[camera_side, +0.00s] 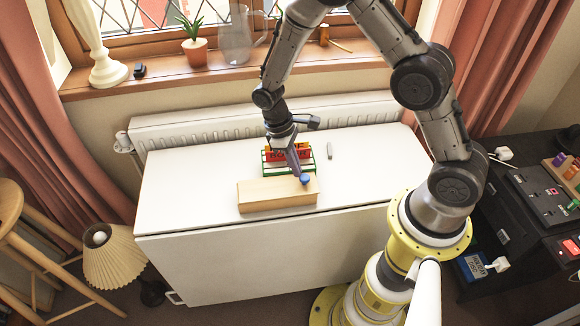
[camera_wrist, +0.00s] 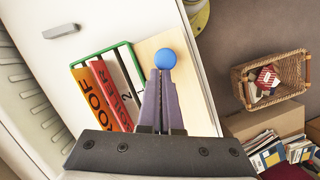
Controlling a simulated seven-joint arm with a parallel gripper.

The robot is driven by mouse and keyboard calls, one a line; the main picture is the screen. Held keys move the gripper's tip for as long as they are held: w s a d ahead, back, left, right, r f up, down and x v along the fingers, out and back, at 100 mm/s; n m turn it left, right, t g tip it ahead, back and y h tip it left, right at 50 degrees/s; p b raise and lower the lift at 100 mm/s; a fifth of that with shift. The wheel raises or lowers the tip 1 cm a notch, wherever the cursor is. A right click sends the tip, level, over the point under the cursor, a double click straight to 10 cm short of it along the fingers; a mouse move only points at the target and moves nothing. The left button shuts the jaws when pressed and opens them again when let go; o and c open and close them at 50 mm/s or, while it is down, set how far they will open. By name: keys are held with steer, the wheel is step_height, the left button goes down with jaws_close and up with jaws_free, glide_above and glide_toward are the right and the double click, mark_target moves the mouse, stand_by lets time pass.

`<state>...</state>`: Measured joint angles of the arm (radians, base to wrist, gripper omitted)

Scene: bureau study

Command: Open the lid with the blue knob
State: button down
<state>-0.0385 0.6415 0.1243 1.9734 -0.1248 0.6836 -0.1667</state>
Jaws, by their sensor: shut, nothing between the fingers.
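A pale wooden box (camera_side: 262,196) with a flat lid sits on the white table. A round blue knob (camera_side: 305,179) shows near the right end of its top. In the wrist view the blue knob (camera_wrist: 165,59) appears right at the tips of my gripper (camera_wrist: 162,76), over the pale lid (camera_wrist: 150,45). My gripper (camera_side: 300,174) points down at the knob from behind, with its purple-grey fingers together and nothing between them. I cannot tell whether the fingertips touch the knob. The lid looks closed and level.
A green rack (camera_side: 265,168) holding red and orange books or files (camera_side: 288,155) stands close behind the box. A small grey object (camera_side: 330,151) lies to its right.

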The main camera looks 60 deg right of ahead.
steer(key=s+d, duration=0.9)
steer(key=shift+s, duration=0.15)
steer(key=w+a+r+t, duration=0.15)
steer(key=w+r, duration=0.25)
steer(key=r, duration=0.5)
steer(key=w+a+r+t, duration=0.1)
steer(key=w+a+r, duration=0.15)
steer(key=r, duration=0.65)
steer(key=s+a+r+t, duration=0.2)
steer(key=s+r+t, duration=0.15)
steer(key=r, duration=0.35)
steer(key=s+a+r+m+t, duration=0.1)
steer(key=s, duration=0.4)
steer(key=s+a+r+m+t+y, duration=0.1)
steer(key=s+a+m, duration=0.1)
steer(key=s, duration=0.4)
steer(key=shift+s+a+r+m+t, duration=0.15)
steer(key=shift+a+r+m+t, duration=0.05)
steer(key=shift+r+m+t, duration=0.15)
